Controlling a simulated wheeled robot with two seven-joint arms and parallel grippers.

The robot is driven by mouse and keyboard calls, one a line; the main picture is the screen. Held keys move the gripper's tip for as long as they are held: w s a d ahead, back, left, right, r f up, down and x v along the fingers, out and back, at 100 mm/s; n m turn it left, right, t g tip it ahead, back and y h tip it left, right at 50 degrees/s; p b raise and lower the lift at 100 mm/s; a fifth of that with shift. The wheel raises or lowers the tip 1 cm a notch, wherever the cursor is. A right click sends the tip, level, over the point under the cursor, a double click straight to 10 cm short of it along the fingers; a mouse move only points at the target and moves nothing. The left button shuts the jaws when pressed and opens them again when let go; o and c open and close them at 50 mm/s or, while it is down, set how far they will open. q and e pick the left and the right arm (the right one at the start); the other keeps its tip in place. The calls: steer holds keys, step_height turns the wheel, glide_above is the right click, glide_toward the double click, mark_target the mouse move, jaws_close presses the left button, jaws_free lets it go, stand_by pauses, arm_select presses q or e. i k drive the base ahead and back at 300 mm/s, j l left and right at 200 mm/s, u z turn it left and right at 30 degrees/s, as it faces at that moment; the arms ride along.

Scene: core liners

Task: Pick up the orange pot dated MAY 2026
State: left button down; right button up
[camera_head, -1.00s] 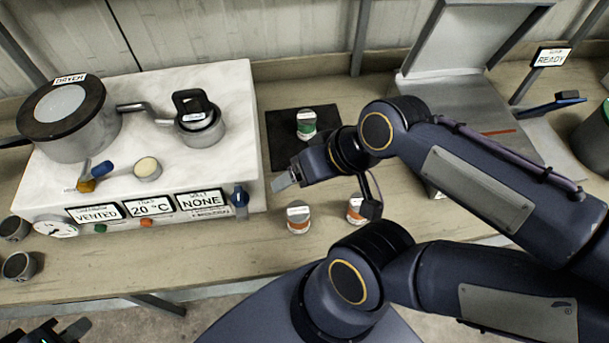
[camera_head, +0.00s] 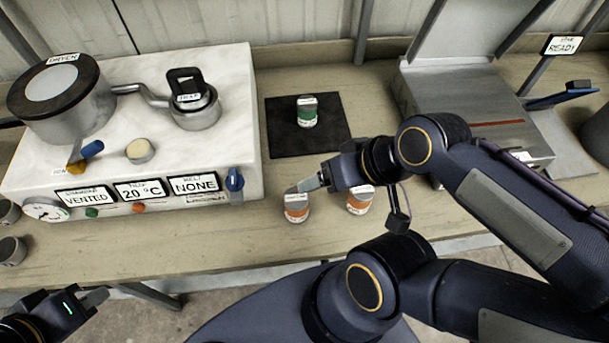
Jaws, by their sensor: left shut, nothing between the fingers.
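Two small pots with orange bands and white labels stand upright on the bench: a left orange pot (camera_head: 296,211) and a right orange pot (camera_head: 359,203). Their dates are too small to read, so I cannot tell which is dated MAY 2026. My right gripper (camera_head: 309,184) reaches in from the right, with its fingertips over or just behind the left pot's top. Whether it touches the pot or how far its fingers are apart is unclear. My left gripper (camera_head: 96,297) is shut and empty at the lower left, well away from the pots.
A green-banded pot (camera_head: 307,112) stands on a dark mat (camera_head: 335,140) behind. A white apparatus (camera_head: 225,120) with pans and signs fills the left. A metal box with a raised lid (camera_head: 480,110) is at the right. Bench in front of the pots is clear.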

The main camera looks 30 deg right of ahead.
mark_target(296, 204)
steer(key=k+l+z, duration=0.15)
steer(key=z, duration=0.6)
steer(key=k+j+u, duration=0.1)
steer(key=j+u, duration=0.35)
steer(key=j, duration=0.3)
